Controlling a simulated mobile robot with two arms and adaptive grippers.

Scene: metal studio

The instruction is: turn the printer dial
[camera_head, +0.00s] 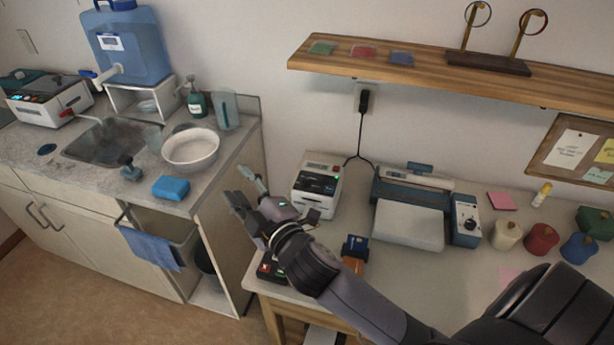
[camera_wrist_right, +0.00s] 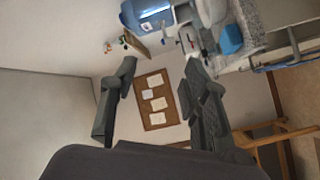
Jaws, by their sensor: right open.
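The wide white and blue printer (camera_head: 408,222) sits on the desk right of the middle. Its dial (camera_head: 468,225) is a small dark round knob on the blue panel at its right end. My right gripper (camera_head: 242,186) is open and empty, well left of the printer, near the desk's left end. Its two spread fingers also show in the right wrist view (camera_wrist_right: 158,78) with nothing between them. The printer and dial do not show in the wrist view. My left gripper is not in view.
A small label printer (camera_head: 317,186) stands between my right gripper and the printer. Red, white and blue containers (camera_head: 541,238) stand right of the dial. A wooden shelf (camera_head: 460,82) hangs above the desk. The sink counter (camera_head: 75,168) lies left.

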